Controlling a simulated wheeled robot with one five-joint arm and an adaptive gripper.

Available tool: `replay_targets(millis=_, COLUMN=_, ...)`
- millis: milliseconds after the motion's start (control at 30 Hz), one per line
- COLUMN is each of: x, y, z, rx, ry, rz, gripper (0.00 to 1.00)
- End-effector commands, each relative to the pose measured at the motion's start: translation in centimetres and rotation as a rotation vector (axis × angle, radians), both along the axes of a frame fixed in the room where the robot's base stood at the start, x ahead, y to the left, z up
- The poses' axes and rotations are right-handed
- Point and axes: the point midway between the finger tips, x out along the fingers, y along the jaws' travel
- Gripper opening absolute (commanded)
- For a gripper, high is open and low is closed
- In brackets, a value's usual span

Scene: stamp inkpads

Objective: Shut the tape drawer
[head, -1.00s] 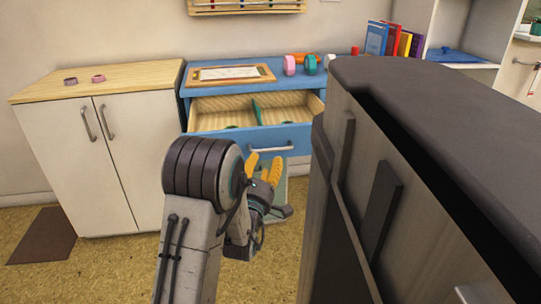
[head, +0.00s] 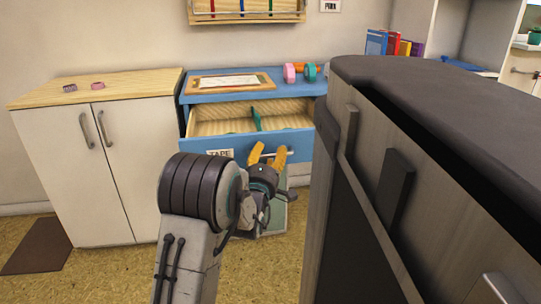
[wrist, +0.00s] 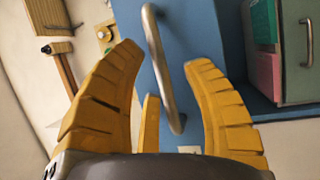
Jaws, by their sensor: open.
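The blue tape drawer (head: 232,147) stands pulled open from the blue cabinet, with its pale wood inside showing. A TAPE label (head: 220,153) is on its front, partly hidden by my arm. My gripper (head: 268,154) is open in front of the drawer front. In the wrist view its yellow fingers (wrist: 164,62) stand on either side of the silver drawer handle (wrist: 153,35), with the blue drawer front (wrist: 195,30) behind. I cannot tell whether a finger touches the handle. In the head view my gripper hides part of the handle.
A white cupboard (head: 70,150) with a wooden top stands at left. A framed board (head: 230,81) and tape rolls (head: 290,72) lie on the cabinet top. A large dark-topped unit (head: 430,100) fills the right foreground. Green and pink items (wrist: 264,65) sit below the drawer.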

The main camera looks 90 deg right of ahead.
Motion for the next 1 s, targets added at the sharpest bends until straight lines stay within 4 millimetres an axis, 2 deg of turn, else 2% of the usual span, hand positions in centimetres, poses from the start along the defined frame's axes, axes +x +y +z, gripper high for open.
replay_targets(millis=67, x=0.00, y=0.00, z=-0.01, rx=0.000, ry=0.000, rz=0.000, gripper=0.45)
replay_targets(millis=100, x=0.00, y=0.01, z=-0.01, rx=0.000, ry=0.000, rz=0.000, gripper=0.48)
replay_targets(millis=633, x=0.01, y=0.01, z=-0.03, rx=0.001, ry=0.000, rz=0.000, gripper=0.00)
replay_targets(millis=1000, x=0.03, y=-0.02, z=-0.07, rx=0.001, ry=-0.001, rz=0.000, gripper=0.00)
